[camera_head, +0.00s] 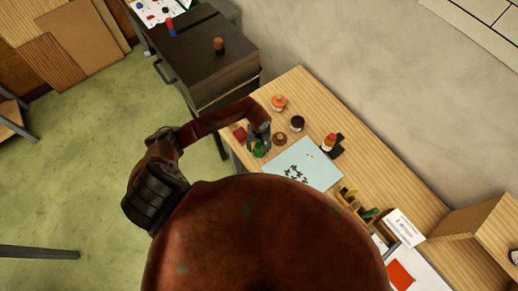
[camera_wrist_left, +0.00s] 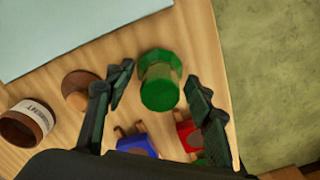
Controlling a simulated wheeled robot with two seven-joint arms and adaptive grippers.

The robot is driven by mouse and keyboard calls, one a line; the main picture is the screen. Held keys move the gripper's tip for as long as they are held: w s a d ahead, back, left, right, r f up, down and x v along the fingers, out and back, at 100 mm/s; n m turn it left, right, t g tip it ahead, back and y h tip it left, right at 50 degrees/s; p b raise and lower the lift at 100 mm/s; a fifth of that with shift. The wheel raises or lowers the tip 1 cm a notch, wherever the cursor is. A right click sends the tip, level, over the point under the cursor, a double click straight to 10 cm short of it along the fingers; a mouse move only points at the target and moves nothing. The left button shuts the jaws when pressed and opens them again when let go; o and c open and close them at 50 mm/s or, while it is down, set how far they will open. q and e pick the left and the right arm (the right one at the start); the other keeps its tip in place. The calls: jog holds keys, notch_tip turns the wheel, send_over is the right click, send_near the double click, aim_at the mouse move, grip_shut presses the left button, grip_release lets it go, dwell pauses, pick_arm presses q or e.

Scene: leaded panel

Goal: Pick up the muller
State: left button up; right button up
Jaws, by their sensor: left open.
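A green, glass-like piece with a round top and a wider faceted part, which looks like the muller, stands near the table's end in the left wrist view (camera_wrist_left: 160,88). It also shows in the head view (camera_head: 259,150), partly hidden by my left gripper (camera_head: 258,134). In the left wrist view, my left gripper (camera_wrist_left: 158,76) is open, with one finger on each side of the green piece. I see a gap on both sides, and nothing is held. My right gripper is not in view.
Close by are a round brown knobbed piece (camera_wrist_left: 78,90), a labelled brown jar (camera_wrist_left: 27,123), a blue item (camera_wrist_left: 137,146) and a red item (camera_wrist_left: 187,136). A pale blue sheet (camera_head: 315,165) lies beside them on the wooden table (camera_head: 405,185). A dark cabinet (camera_head: 205,62) stands behind.

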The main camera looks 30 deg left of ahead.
pick_arm(q)
jog(key=shift+f, duration=0.1)
jog(key=shift+c, duration=0.2)
grip_shut()
dwell(0.4)
jog(key=shift+w, duration=0.1)
